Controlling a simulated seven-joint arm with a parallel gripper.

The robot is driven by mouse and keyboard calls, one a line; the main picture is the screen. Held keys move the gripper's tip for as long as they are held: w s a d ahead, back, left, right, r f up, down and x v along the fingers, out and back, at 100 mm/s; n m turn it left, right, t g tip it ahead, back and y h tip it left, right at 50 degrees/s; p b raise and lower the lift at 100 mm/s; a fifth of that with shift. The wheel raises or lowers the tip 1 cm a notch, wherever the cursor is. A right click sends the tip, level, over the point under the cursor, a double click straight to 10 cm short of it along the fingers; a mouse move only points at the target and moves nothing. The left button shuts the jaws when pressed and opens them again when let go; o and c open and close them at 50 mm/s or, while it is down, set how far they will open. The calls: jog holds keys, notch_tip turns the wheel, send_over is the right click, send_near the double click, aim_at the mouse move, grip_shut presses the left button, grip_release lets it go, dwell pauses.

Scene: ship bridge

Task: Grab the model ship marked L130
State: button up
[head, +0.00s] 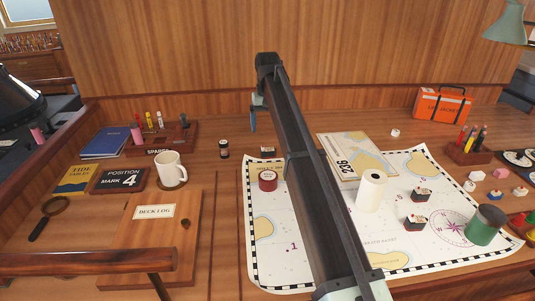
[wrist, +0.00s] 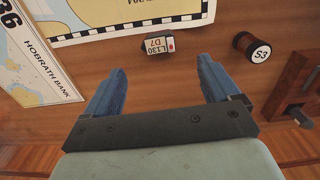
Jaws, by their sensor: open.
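The model ship marked L130 (wrist: 156,45) is a small block with a white label reading L130 D7 and a red end. In the wrist view it lies at the chart's edge, ahead of and between my fingers. In the head view it is a small block (head: 267,151) by the chart's top left edge. My gripper (wrist: 162,68) is open and empty, its blue fingers on either side in the wrist view, short of the ship. In the head view my gripper (head: 252,118) hangs above the desk, partly hidden by my arm.
A dark spool marked S3 (wrist: 258,50) stands to the ship's right in the wrist view. A folded chart marked 236 (head: 350,158) lies on the big chart. A red round tin (head: 267,180) is close by. Other small model ships (head: 421,195) sit further right. A mug (head: 170,166) stands left.

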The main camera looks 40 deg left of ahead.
send_over(269, 150)
jog(key=f, duration=0.5)
jog(key=shift+a+f, duration=0.2)
jog(key=shift+f, duration=0.1)
jog(key=shift+s+d+f, duration=0.1)
jog(key=shift+d+f, duration=0.05)
jog(key=shift+f, duration=1.1)
jog(key=shift+s+d+f, duration=0.1)
jog(key=shift+f, duration=1.15)
jog(key=c, duration=1)
